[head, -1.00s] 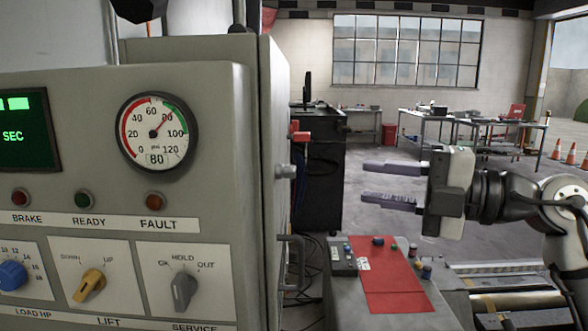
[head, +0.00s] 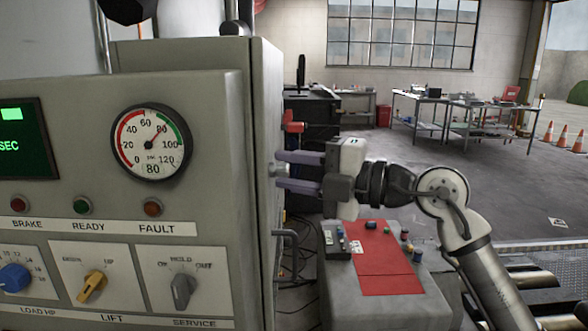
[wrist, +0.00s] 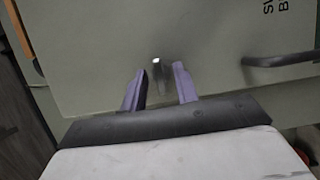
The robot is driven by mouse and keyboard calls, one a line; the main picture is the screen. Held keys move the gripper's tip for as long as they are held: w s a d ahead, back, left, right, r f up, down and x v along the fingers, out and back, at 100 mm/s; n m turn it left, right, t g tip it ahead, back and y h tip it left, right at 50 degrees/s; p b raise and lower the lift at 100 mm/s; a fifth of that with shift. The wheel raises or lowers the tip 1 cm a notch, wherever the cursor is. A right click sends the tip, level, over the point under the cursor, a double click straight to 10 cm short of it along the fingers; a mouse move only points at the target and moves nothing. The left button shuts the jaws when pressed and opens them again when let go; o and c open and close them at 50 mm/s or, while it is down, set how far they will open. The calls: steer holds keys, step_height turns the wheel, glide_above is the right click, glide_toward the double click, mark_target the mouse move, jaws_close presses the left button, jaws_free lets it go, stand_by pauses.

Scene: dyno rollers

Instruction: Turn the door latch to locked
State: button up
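The door latch (head: 277,170) is a small metal piece on the right side face of the grey control cabinet (head: 262,110). In the wrist view the latch (wrist: 157,68) sticks out from the grey-green door panel (wrist: 205,45). My gripper (head: 281,170) is level with the latch, its two purple-grey fingers apart, one above and one below it in the head view. In the wrist view my gripper (wrist: 160,74) has a fingertip on each side of the latch, with visible gaps. The latch's marking and exact turn angle cannot be made out.
A bar handle (wrist: 278,61) is on the same panel; in the head view the handle (head: 289,262) sits below the latch. A low console with a red top (head: 385,270) stands beneath my arm. A dark tool cabinet (head: 312,150) is behind.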

jaws_close()
steer(key=shift+f+b, duration=0.2)
steer(key=shift+b, duration=0.4)
steer(key=n+b, duration=0.1)
steer(key=b, duration=0.1)
steer(key=n+y+b, duration=0.1)
steer(key=n+b, duration=0.1)
steer(key=shift+f, duration=0.3)
steer(key=n+g+y+b, duration=0.1)
steer(key=n+g+b, duration=0.1)
steer(key=n, duration=0.4)
steer(key=n+g+y+b, duration=0.2)
steer(key=n+b, duration=0.2)
steer(key=n, duration=0.2)
steer(key=n+g+y+b, duration=0.2)
steer(key=n+b, duration=0.1)
steer(key=n, duration=0.4)
steer(key=shift+w+r+g, duration=0.2)
steer(key=shift+w+g, duration=0.1)
steer(key=shift+g, duration=0.1)
steer(key=shift+n, duration=0.4)
